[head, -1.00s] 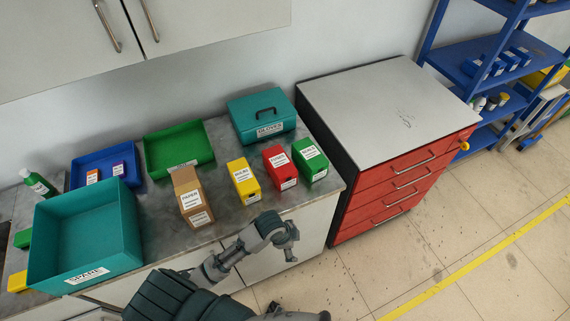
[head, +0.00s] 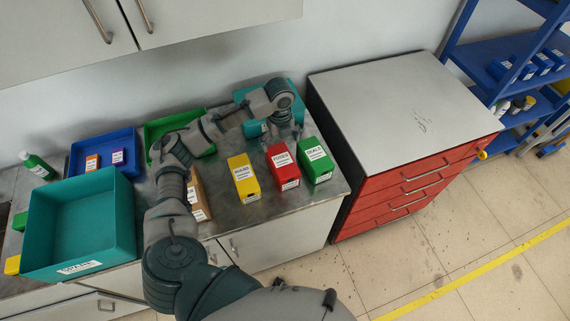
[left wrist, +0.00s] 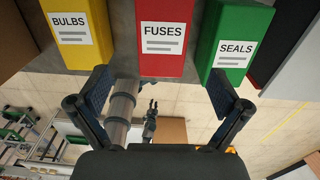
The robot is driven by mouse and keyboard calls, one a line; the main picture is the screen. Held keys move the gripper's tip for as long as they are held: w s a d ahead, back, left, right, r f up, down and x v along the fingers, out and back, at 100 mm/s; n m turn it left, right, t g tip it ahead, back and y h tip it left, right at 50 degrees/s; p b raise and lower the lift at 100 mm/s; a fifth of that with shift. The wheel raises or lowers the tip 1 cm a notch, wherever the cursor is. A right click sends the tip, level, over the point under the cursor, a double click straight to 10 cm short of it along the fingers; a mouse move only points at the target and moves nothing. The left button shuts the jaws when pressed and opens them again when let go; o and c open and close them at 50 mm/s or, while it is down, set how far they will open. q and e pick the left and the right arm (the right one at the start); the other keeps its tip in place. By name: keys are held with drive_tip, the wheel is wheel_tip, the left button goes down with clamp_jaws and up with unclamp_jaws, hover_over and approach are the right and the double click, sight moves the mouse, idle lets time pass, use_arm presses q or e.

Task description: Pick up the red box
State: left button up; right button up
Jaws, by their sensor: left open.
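The red box (head: 288,175), labelled FUSES, stands on the grey counter between the yellow BULBS box (head: 243,184) and the green SEALS box (head: 318,165). My left gripper (head: 284,137) is above and just behind the red box, open and empty. In the left wrist view the red box (left wrist: 166,62) is ahead, roughly centred between the spread fingers (left wrist: 160,84), which do not grip it. A small dark gripper-like shape (left wrist: 151,118) farther off may be my right gripper; its jaws are too small to judge.
A teal case (head: 245,95) stands behind my left gripper, partly hidden. My left arm covers much of the brown box (head: 200,205) and green tray (head: 160,128). A teal SPARE bin (head: 80,225) is at left. A red drawer cabinet (head: 405,95) stands right of the counter.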

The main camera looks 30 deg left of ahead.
use_arm(q)
hover_over(281, 159)
drive_tip(key=f, duration=0.4)
drive_tip(key=shift+s+a+f, duration=0.15)
drive_tip(key=shift+a+f, duration=0.1)
drive_tip(key=shift+f, duration=0.15)
drive_tip(key=f, duration=0.4)
drive_tip(key=shift+w+f+p, duration=0.2)
drive_tip(key=shift+f+p, duration=0.1)
drive_tip(key=shift+f, duration=0.35)
drive_tip(key=shift+d+f, duration=0.2)
drive_tip(key=shift+d, duration=0.05)
drive_tip(key=f, duration=0.3)
drive_tip(key=f+p, duration=0.1)
drive_tip(key=shift+d+f, duration=0.3)
drive_tip(key=shift+f, duration=0.1)
drive_tip(key=shift+a, duration=0.15)
use_arm(e)
drive_tip(key=shift+s+a+r, duration=0.15)
drive_tip(key=shift+a+r, duration=0.05)
drive_tip(key=shift+r, duration=0.25)
drive_tip(key=shift+s+a+r, duration=0.15)
drive_tip(key=shift+a+r, duration=0.05)
drive_tip(key=shift+r, duration=0.25)
